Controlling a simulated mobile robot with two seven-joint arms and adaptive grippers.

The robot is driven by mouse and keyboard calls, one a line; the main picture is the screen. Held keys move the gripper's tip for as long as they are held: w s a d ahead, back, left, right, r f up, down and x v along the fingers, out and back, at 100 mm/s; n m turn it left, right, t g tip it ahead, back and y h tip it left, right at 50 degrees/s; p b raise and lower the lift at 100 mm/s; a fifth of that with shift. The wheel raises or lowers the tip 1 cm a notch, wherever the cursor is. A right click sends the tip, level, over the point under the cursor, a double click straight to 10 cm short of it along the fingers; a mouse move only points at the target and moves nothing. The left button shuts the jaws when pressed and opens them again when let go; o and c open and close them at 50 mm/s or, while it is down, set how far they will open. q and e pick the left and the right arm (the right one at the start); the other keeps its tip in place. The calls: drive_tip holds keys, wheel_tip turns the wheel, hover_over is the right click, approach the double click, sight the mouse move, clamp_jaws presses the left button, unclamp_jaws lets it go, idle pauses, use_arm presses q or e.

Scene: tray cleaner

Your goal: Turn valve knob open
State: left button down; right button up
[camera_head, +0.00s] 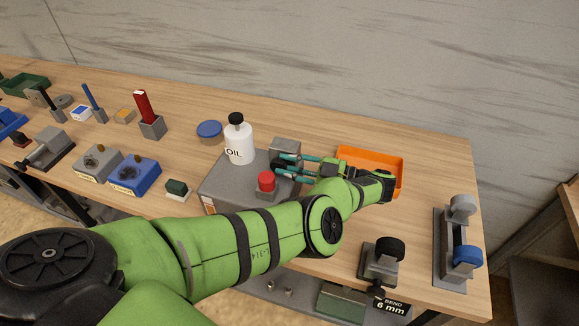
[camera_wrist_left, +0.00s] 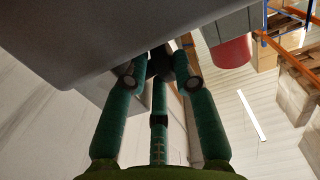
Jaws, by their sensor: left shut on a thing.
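The dark valve knob (camera_head: 278,165) is on the side of a grey block on the grey tray cleaner (camera_head: 222,185), and my fingers partly hide it. My left gripper (camera_head: 285,166) reaches in from the right side with its teal fingers shut on the knob. In the left wrist view, the fingers (camera_wrist_left: 160,78) close around the dark knob (camera_wrist_left: 160,60) under a large grey surface. The knob's turn angle cannot be told. My right gripper is not in view.
A red button (camera_head: 266,181) sits in front of the knob, close to my fingers. A white OIL bottle (camera_head: 238,143) stands left of it. An orange tray (camera_head: 372,155) lies behind my wrist. Fixtures with knobs (camera_head: 382,258) stand at the right; bare table lies around them.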

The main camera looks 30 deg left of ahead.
use_arm(q)
drive_tip(key=shift+s+f, duration=0.15)
drive_tip(key=shift+f, duration=0.15)
drive_tip(key=c, duration=1.3)
unclamp_jaws()
drive_tip(key=shift+o, duration=0.2)
drive_tip(key=shift+r, duration=0.2)
drive_tip(key=shift+w, duration=0.2)
